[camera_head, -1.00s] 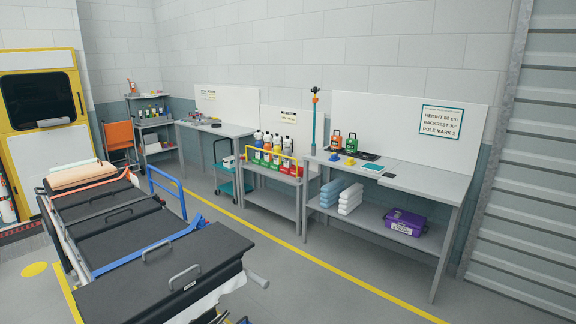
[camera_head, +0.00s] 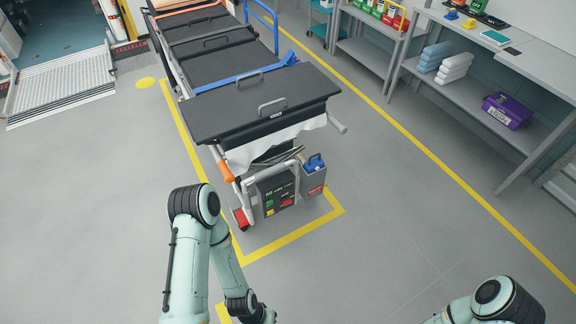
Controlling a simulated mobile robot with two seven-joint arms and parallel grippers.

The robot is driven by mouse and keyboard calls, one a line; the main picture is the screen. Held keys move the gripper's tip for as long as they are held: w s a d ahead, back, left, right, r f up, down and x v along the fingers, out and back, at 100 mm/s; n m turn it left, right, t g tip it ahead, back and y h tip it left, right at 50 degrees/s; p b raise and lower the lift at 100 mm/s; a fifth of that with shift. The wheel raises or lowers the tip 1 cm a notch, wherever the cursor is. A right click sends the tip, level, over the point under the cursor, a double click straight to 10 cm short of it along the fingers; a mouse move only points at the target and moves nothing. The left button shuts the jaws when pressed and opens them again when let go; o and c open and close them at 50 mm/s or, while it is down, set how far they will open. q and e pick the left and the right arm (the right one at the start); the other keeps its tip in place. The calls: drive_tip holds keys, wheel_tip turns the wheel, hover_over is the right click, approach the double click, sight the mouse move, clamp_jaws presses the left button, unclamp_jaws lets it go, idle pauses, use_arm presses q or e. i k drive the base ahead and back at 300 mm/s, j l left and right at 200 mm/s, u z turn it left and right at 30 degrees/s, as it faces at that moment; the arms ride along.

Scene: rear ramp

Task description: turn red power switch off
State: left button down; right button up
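A dark control panel (camera_head: 277,193) with small green, red and yellow parts is mounted low on the near end of the stretcher (camera_head: 255,105). A red part (camera_head: 285,202) shows on the panel's lower half. It is too small to tell its position or whether it is the power switch. My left arm rises from the bottom edge, left of and nearer than the panel, and its lower links bend down to the bottom edge. My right arm shows only at the bottom right corner. Neither gripper's fingers show.
A yellow floor line (camera_head: 300,232) borders the stretcher's end. A workbench (camera_head: 540,77) with a purple bin (camera_head: 508,110) stands at the right. A ramp (camera_head: 62,86) lies at the far left. The floor between is clear.

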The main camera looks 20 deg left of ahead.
sight(286, 200)
drive_tip(key=i+j+u, duration=0.3)
drive_tip(key=u, duration=0.2)
drive_tip(key=i+j+u, duration=0.15)
drive_tip(key=i+u, duration=0.35)
drive_tip(key=k, duration=0.1)
